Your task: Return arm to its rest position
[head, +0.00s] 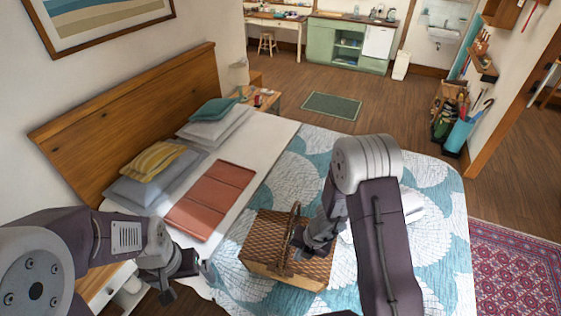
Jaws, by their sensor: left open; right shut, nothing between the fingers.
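My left arm comes in from the left. Its gripper (190,272) is open and empty, low over the near side of the bed, left of the basket. My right arm reaches in from the lower right and bends down to the wicker basket (262,226) on the bed. The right gripper (300,252) is shut with nothing in it, close to the basket's upright handle (289,240). I cannot tell whether it touches the handle or basket. The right arm hides part of the bed and the basket's right side.
The bed has a wooden headboard (135,115), pillows, a folded red blanket (211,199) and a blue-white patterned quilt (440,205). A white item (412,206) lies right of my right arm. A wooden nightstand (92,288) stands at lower left. Open floor lies beyond the bed.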

